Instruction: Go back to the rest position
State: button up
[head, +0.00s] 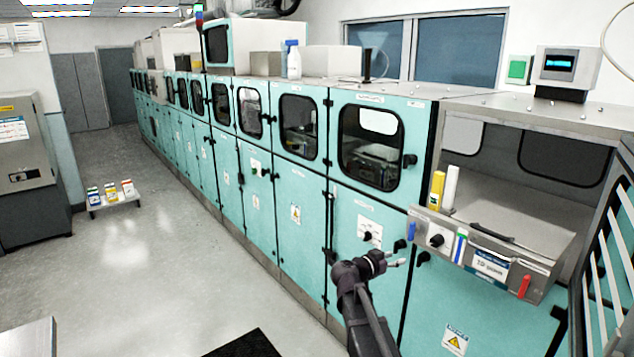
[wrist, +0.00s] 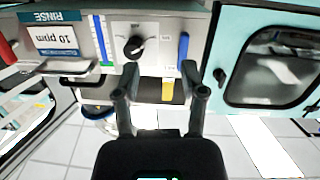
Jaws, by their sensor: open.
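My gripper (head: 396,262) is at the end of my dark arm, low in the middle right of the head view. It is in front of the teal cabinet doors, just left of the open rinse module. In the wrist view the two fingers of my gripper (wrist: 160,92) stand apart with nothing held between them. The steel front panel (wrist: 150,40) of the module is beyond the fingertips. It carries a black knob (wrist: 134,46), a blue handle (wrist: 183,48) and a label reading 10 ppm (wrist: 55,40). I cannot tell the gap to the panel exactly.
A slatted door (head: 612,260) stands at the right. A low stand (head: 115,202) with small boxes is at the left.

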jog(key=s+f+n+g+y, duration=0.4)
jog(key=s+f+g+y, duration=0.15)
jog(key=s+f, duration=0.65)
jog(key=s+a+f+n+g+y, duration=0.3)
jog(key=s+a+n+y, duration=0.3)
jog(key=s, duration=0.6)
jog(key=shift+s+a+f+n+y, duration=0.3)
jog(key=shift+s+a+f+y, duration=0.1)
jog(key=shift+a+y, duration=0.75)
jog(key=shift+c, duration=0.2)
